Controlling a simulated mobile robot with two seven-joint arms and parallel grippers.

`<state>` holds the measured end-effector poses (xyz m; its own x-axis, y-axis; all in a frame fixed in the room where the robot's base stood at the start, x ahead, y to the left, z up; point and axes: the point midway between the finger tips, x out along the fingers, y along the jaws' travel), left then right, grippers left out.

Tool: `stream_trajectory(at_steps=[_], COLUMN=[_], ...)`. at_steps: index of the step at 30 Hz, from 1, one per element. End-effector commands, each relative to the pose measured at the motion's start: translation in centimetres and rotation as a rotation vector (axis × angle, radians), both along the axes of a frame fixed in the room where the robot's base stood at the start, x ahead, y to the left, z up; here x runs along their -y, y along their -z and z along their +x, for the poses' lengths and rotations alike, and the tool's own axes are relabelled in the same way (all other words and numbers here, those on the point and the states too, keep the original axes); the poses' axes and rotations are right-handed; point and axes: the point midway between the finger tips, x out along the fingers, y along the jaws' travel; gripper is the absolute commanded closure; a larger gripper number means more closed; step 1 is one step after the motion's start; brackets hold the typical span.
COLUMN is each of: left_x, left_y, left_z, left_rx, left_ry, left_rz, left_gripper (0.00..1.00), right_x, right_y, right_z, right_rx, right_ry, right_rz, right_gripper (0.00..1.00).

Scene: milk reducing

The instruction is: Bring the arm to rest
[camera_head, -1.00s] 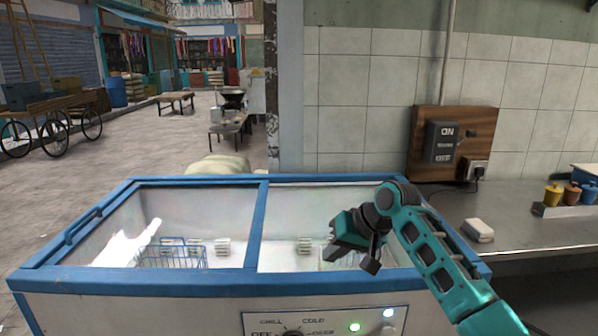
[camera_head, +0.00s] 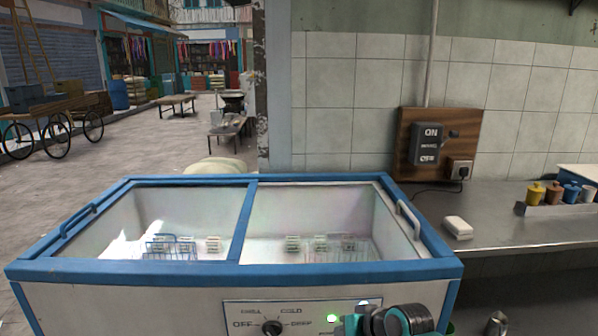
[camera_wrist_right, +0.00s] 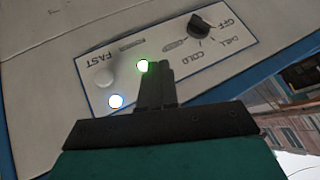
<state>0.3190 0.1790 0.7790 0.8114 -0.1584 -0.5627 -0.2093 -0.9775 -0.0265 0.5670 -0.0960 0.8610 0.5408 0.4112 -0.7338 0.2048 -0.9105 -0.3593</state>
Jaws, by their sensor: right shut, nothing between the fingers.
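My right gripper (camera_wrist_right: 158,75) is shut and empty. In the wrist view its dark fingers point at the freezer's control panel (camera_wrist_right: 110,75), with the tips beside a green light (camera_wrist_right: 143,65). Whether they touch the panel cannot be told. In the head view my right gripper (camera_head: 352,323) is low at the bottom edge, in front of the right part of the panel (camera_head: 245,312), and partly cut off. The chest freezer (camera_head: 130,270) has a blue frame and glass lids. My left gripper is not in view.
The freezer's knob (camera_head: 271,328) is left of my right gripper. A steel counter (camera_head: 500,228) on the right holds a white block (camera_head: 458,227) and several small colored jars (camera_head: 553,193). A switch board (camera_head: 437,150) hangs on the tiled wall. The space above the freezer is clear.

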Motion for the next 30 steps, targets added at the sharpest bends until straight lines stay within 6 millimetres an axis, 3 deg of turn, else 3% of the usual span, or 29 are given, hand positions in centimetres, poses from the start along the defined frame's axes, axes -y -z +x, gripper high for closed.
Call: stream_trajectory(at_steps=[1,3,9,13,18,24,30], left_x=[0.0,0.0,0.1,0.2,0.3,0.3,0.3], left_y=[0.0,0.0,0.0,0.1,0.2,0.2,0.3], left_z=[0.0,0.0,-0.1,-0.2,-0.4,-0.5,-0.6], left_rx=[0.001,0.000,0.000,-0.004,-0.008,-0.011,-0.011], left_ry=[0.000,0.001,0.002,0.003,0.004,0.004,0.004], left_rz=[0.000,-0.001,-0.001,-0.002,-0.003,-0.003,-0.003], left_gripper=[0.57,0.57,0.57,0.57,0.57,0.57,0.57], right_x=[0.5,1.2,3.6,5.3,7.1,8.0,8.2], right_y=[2.1,4.1,8.1,9.2,9.2,8.5,8.3], right_z=[-1.9,-4.1,-11.0,-16.0,-21.5,-24.8,-25.3], right_rx=[0.016,0.054,0.160,0.230,0.311,0.366,0.377], right_ry=[0.014,0.031,0.071,0.083,0.077,0.062,0.059], right_rz=[-0.009,-0.030,-0.104,-0.168,-0.249,-0.305,-0.313], right_gripper=[1.00,1.00,1.00,1.00,1.00,1.00,1.00])
